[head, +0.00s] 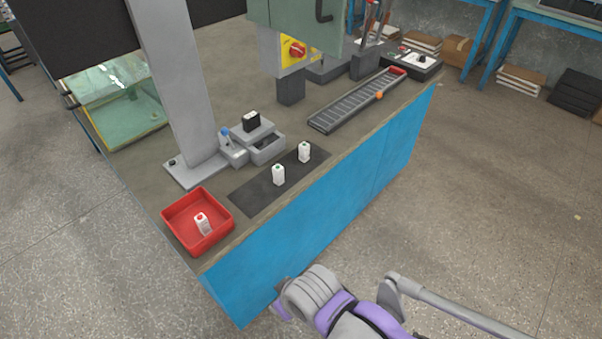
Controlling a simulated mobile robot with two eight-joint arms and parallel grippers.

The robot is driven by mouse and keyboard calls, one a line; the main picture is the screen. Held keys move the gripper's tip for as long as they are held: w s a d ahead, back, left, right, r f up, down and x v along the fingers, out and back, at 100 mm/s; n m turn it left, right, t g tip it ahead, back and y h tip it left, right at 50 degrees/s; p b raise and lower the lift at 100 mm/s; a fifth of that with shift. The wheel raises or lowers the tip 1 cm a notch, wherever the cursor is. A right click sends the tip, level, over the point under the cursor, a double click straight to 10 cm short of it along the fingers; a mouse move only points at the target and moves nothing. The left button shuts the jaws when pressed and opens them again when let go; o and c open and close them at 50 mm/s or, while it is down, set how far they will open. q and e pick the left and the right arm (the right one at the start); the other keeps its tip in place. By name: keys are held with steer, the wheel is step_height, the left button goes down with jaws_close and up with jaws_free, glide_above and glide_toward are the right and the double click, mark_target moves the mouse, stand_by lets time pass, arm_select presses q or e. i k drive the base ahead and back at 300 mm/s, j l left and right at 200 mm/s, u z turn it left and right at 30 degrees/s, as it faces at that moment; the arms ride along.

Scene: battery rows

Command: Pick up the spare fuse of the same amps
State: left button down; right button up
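Two small white block-shaped pieces, likely fuses, stand upright on a dark mat (250,196) near the table's front edge. The nearer white piece (278,176) has a greenish mark on top, and so does the farther white piece (304,153). A third white piece with a red mark (203,226) sits tilted in a red tray (181,241). A black piece (251,121) sits on a grey holder (267,152) behind the mat. Amp markings are too small to read. My purple and grey arm parts show at the bottom; neither gripper can be made out.
The table has a blue front (330,206). A grey column (178,75) rises behind the red tray. A ramp-like roller track (350,104) with an orange ball (379,96) lies to the right. A greenish glass box (122,115) stands at left. Floor in front is clear.

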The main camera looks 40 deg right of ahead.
mark_target(304, 148)
steer(key=z, duration=1.5)
steer(key=i+l+u, duration=0.35)
steer(key=l+u, duration=0.15)
steer(key=l, duration=0.25)
steer(key=i+l+u, duration=0.25)
steer(key=l, duration=0.15)
steer(key=l+u, duration=0.25)
steer(key=l, duration=0.15)
